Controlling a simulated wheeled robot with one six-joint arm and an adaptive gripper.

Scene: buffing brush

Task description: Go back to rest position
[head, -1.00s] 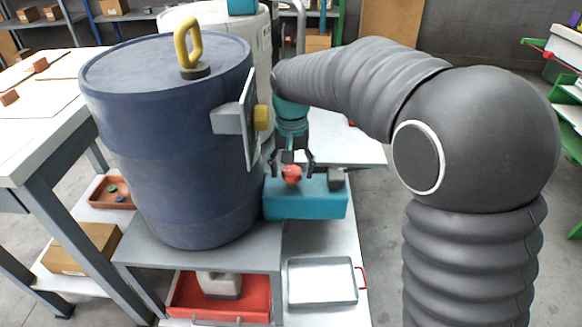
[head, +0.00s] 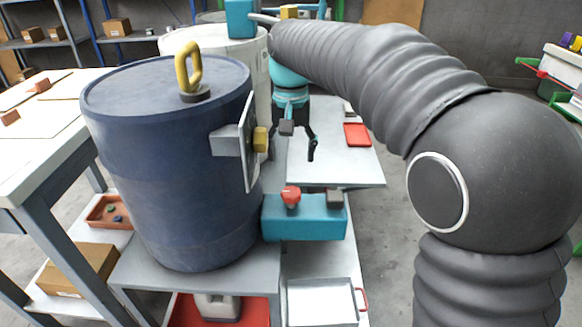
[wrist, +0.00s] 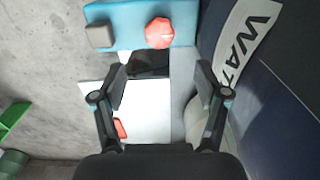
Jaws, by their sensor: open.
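My gripper (head: 290,152) is open and empty in the head view, above and behind the teal box (head: 305,220) and apart from it. The box carries a red knob (head: 291,196) on its left and a dark grey block (head: 334,198) on its right. In the wrist view, my gripper (wrist: 161,88) has its fingers spread with nothing between them. The red knob (wrist: 160,33) and grey block (wrist: 99,36) show on the teal box (wrist: 127,22) beyond the fingertips.
A large blue drum (head: 165,170) with a yellow handle (head: 188,68) stands close left of my gripper. A white drum (head: 222,42) stands behind it. A metal tray (head: 322,303) lies in front of the box. A red tray (head: 357,134) lies on the white surface behind.

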